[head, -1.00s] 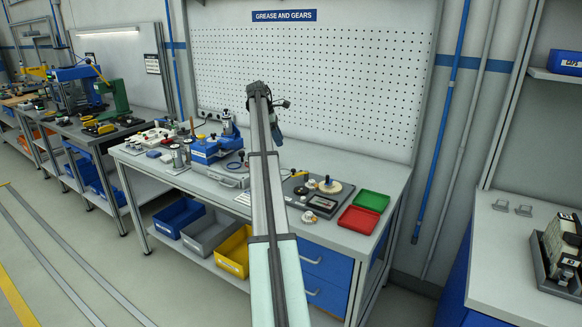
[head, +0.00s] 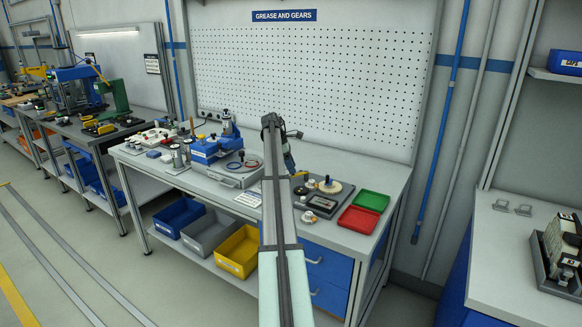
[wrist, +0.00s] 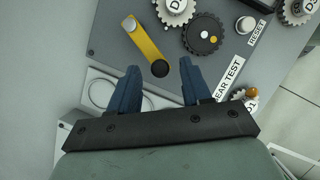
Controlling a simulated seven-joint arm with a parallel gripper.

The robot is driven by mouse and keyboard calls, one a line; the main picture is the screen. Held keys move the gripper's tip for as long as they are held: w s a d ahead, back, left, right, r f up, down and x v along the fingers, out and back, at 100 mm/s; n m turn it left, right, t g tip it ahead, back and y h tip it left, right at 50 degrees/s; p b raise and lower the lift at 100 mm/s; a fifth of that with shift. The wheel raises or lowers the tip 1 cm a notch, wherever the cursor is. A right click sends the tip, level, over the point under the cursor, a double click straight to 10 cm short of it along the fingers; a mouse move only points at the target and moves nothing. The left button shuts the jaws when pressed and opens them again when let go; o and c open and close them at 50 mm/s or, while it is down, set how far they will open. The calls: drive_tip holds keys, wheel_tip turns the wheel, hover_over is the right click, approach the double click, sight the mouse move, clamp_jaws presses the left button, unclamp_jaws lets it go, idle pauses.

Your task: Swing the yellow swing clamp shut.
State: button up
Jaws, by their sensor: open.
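The yellow swing clamp (wrist: 146,46) shows in the wrist view as a flat bar on a grey plate. It has a round metal fitting at its upper left end and a round black end at its lower right. My gripper (wrist: 159,67) is open, its blue fingers spread on either side of the black end. I cannot tell the height gap or whether a finger touches it. In the head view my gripper (head: 289,160) is above the bench at the grey fixture, partly behind my arm.
Around the clamp are a white gear (wrist: 175,8), a dark gear (wrist: 203,36), a reset button (wrist: 246,24) and a gear test label (wrist: 229,78). A red tray (head: 358,220) and a green tray (head: 371,201) lie right of the fixture. A pegboard (head: 310,80) stands behind the bench.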

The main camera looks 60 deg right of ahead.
drive_tip(key=shift+f, duration=0.2)
drive_tip(key=shift+c, duration=0.5)
clamp_jaws()
